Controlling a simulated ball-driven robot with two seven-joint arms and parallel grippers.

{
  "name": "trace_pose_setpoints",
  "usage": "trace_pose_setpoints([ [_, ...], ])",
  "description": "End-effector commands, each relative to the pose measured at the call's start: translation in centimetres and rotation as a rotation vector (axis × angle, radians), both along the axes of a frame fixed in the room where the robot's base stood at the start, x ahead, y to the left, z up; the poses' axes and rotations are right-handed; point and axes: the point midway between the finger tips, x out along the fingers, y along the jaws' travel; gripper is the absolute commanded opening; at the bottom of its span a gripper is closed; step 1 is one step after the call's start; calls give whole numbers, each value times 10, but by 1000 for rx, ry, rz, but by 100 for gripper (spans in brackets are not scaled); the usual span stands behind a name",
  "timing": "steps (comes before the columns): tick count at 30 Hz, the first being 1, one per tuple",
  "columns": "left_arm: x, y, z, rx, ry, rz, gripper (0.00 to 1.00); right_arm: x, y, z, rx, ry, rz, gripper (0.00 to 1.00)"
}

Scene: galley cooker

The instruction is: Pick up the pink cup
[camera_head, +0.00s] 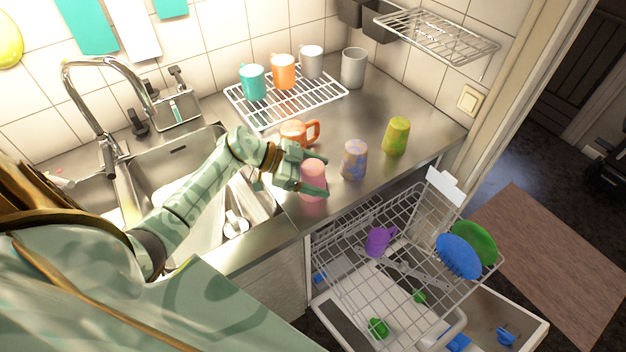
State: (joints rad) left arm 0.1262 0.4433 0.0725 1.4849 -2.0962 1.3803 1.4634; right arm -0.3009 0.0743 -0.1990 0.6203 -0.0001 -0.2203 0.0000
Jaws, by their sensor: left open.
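The pink cup (312,182) stands on the steel counter near its front edge, right of the sink. My left gripper (319,174) is open at the pink cup, with one finger in front of it and the other behind it. The near finger covers part of the cup's lower side. I cannot tell whether the fingers touch it. My right gripper is not in view.
An orange mug (293,133) stands just behind my left gripper. A patterned cup (354,160) and a yellow-green cup (396,136) stand to the right. A wire rack (262,118) holds mugs behind. The open dishwasher rack (345,262) lies below the counter edge.

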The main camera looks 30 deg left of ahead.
Motion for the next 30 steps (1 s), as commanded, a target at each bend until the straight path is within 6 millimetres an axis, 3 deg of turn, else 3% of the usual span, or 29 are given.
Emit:
trace_pose_setpoints([
  [8, 3, -5, -3, 1, -1, 0, 79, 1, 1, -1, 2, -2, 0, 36],
  [14, 3, -4, -3, 1, -1, 0, 31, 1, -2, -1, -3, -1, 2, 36],
  [24, 3, -4, 0, 2, -1, 0, 31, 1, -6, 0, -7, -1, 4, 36],
  [30, 3, -4, 23, 3, -4, -2, 31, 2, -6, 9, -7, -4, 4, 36],
])
